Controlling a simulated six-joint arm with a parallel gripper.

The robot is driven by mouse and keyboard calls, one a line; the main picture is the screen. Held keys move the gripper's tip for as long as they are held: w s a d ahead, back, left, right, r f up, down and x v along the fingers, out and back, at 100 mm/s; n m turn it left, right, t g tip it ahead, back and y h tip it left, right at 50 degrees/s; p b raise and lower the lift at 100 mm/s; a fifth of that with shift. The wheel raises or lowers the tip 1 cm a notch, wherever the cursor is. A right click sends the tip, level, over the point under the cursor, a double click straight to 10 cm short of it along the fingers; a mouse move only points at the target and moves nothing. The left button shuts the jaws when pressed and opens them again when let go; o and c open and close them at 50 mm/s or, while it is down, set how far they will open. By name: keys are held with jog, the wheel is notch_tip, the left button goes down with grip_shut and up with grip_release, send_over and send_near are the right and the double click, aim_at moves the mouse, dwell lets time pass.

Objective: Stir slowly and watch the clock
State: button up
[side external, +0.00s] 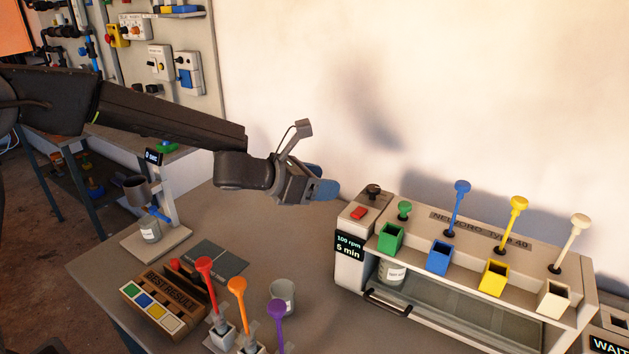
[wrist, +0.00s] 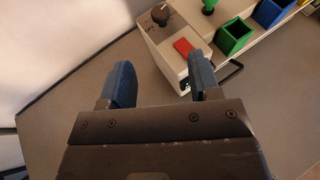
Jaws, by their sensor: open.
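The stirring machine (side external: 349,242) stands on the bench, with a display reading "100 rpm 5 min" (side external: 348,246). On its top are a red button (side external: 358,213) and a dark knob (side external: 373,191); the wrist view also shows the red button (wrist: 184,47) and knob (wrist: 161,14). A labelled beaker (side external: 392,272) sits inside the machine's bay at its left end. My gripper (side external: 325,190) is in the air to the left of the machine's control end. In the wrist view its blue fingers (wrist: 160,85) are apart with nothing between them.
Green, blue, yellow and cream plungers rise above the dispenser boxes (side external: 438,256). Red, orange and purple-topped holders (side external: 240,312), an empty beaker (side external: 283,295) and a "BEST RESULT" box (side external: 165,305) stand in front. A stand with a beaker (side external: 151,230) is at left. Bare bench lies below my gripper.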

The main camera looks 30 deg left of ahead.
jog(key=shift+s+a+r, duration=0.2)
jog(key=shift+s+a, duration=0.05)
jog(key=shift+s, duration=0.25)
jog(key=shift+w, duration=0.1)
jog(key=m+g+h, duration=0.3)
jog(key=m+h, duration=0.1)
send_near(370, 187)
jog(key=x, duration=0.9)
